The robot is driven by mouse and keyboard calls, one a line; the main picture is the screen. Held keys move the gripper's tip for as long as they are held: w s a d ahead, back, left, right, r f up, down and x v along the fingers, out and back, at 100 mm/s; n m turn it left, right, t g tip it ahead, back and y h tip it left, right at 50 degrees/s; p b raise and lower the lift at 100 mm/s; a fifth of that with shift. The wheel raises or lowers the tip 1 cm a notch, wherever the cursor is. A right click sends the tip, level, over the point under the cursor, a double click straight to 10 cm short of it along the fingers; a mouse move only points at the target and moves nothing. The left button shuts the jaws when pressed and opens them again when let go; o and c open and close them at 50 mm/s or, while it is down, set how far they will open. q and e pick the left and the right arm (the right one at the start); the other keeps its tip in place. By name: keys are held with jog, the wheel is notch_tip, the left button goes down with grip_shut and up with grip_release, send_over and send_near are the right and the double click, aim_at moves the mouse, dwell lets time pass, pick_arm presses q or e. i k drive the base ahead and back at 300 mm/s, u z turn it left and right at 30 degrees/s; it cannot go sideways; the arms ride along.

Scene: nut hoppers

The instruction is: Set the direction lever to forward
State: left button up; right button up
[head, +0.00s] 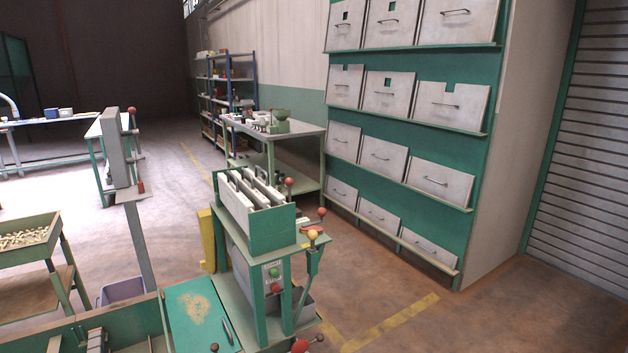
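Neither of my grippers shows in the head view. No lever here carries a readable direction label, so I cannot tell which is the direction lever. The green machine (287,240) at centre has a yellow-knobbed lever (312,237) on its right side, standing nearly upright. Red-knobbed levers stand near its top, one at the back (289,183) and one at the right (322,213). Another red handle (300,345) shows low at the bottom edge. A grey box on a post (122,150) at left also has a red-knobbed lever (131,111).
A green bench top (198,318) holds a dark pen-like tool. A bin of small brass-coloured parts (28,236) stands at left. A grey workbench (275,133) and a green drawer cabinet (475,195) stand behind. The floor right of the machine is clear.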

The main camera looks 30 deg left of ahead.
aim_at(288, 182)
jog(key=i, duration=2.1)
jog(key=u, duration=3.2)
